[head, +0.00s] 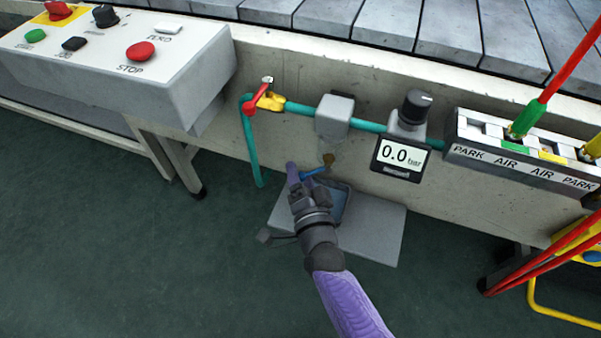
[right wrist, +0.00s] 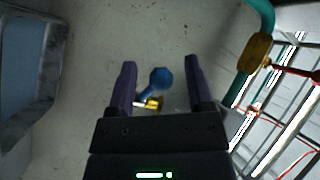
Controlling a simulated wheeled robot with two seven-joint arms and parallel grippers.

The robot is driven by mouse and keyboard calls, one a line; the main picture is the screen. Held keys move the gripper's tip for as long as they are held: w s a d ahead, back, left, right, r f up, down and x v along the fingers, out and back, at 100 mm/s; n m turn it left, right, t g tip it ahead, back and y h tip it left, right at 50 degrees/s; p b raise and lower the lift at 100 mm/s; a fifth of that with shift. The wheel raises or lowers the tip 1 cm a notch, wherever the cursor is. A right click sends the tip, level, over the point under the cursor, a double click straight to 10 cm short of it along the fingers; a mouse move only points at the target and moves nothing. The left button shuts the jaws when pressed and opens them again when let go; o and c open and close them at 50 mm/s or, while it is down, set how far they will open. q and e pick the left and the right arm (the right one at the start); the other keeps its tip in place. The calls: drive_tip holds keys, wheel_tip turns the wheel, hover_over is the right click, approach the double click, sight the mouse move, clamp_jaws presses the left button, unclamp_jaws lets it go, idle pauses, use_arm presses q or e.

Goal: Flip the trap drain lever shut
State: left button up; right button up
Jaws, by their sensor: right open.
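The blue trap drain lever (head: 315,172) is below the grey trap box (head: 335,115) on the pipe line, beside a small brass drain fitting (head: 328,159). My right gripper (head: 306,178) is at the lever and hides part of it. In the right wrist view, the blue lever (right wrist: 159,80) and brass fitting (right wrist: 153,103) lie between the two open purple fingers of my right gripper (right wrist: 160,66). No finger clearly touches the lever there. My left gripper is not in view.
A grey tray (head: 362,225) lies below, partly behind my right arm. A red-handled valve (head: 258,96) sits on the teal pipe (head: 250,150) to the left. A gauge reading 0.0 bar (head: 401,155) and a hose rack (head: 520,160) are to the right. Floor at left is clear.

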drive_tip(key=p+v, duration=0.4)
drive_tip(key=v, duration=0.5)
drive_tip(key=shift+s, duration=0.3)
